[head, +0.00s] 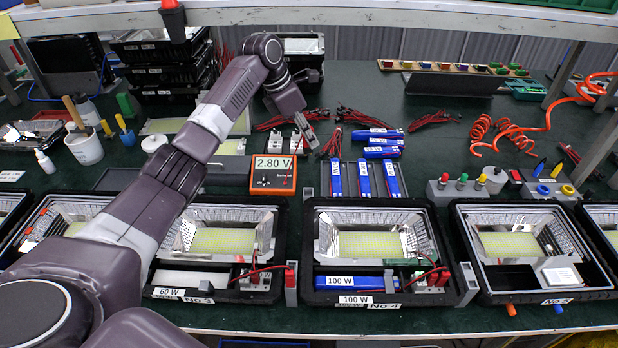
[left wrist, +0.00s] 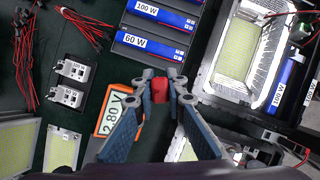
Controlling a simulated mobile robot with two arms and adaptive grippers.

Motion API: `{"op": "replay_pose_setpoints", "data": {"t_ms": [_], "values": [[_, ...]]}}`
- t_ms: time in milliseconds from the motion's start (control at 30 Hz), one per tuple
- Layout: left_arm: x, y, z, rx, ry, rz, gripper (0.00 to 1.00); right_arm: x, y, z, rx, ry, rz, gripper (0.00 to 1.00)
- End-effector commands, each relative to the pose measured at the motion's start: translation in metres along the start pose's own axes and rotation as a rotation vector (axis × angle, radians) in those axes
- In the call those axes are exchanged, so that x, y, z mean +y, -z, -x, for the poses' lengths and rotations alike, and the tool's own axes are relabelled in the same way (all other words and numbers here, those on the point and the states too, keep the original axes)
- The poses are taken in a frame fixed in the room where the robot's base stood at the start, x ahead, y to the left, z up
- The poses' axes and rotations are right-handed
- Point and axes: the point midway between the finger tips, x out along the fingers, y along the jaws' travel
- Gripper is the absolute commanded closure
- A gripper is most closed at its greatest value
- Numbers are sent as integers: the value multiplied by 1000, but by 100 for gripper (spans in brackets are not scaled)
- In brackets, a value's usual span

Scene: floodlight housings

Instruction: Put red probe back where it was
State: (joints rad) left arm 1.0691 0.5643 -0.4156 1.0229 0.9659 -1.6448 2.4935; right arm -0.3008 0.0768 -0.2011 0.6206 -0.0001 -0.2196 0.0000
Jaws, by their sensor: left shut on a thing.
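My left gripper (head: 309,138) hangs above the rear of the bench, behind the orange meter (head: 272,174), which reads 2.80 V. In the left wrist view the left gripper (left wrist: 160,92) is shut on the red probe (left wrist: 159,89), a small red piece between its fingertips. The rest of the probe is hidden. The meter (left wrist: 115,112) is beside the left finger in that view. A grey holder (head: 291,286) with red in its top stands between housings No 3 and No 4. My right gripper is not in view.
Floodlight housings in black trays line the front, including No 4 (head: 312,222) and No 5 (head: 457,225). Blue driver packs (head: 364,180) lie right of the meter. White terminal blocks (head: 297,142) and red lead bundles (head: 350,116) lie behind. A shelf (head: 420,14) crosses the back.

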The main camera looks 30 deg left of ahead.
Motion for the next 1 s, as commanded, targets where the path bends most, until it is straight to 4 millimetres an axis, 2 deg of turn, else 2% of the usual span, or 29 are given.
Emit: {"op": "replay_pose_setpoints", "data": {"t_ms": [100, 300, 533, 733, 1000], "values": [[0, 15, -30, 5, 2, 1, 100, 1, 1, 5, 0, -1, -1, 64], [0, 32, -70, 2, 1, -1, 100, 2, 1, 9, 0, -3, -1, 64], [0, 40, -90, 1, 1, -2, 100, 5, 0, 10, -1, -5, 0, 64], [0, 51, -117, 0, 1, -2, 100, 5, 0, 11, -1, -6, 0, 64], [1, 54, -123, -1, -1, -3, 100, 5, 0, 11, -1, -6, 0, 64]]}}
